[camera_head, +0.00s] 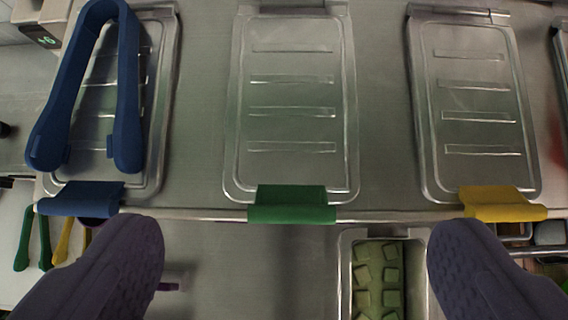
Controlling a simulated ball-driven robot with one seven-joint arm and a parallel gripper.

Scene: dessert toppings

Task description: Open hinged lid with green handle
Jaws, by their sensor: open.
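The hinged lid (291,125) is a clear rectangular lid with ribs, lying shut in the middle of the metal counter. Its green handle (291,205) is at the near edge, over the counter's lip. Its hinge is at the far end. My gripper (296,250) is open, with one dark padded finger at lower left and one at lower right. The green handle lies between and beyond the fingertips, and neither finger appears to touch it.
A lid with a blue handle (79,199) is at left with blue tongs (126,100) on it. A lid with a yellow handle (504,204) is at right. A metal container of green cubes (377,280) sits below the counter lip. Green tongs (41,240) hang at lower left.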

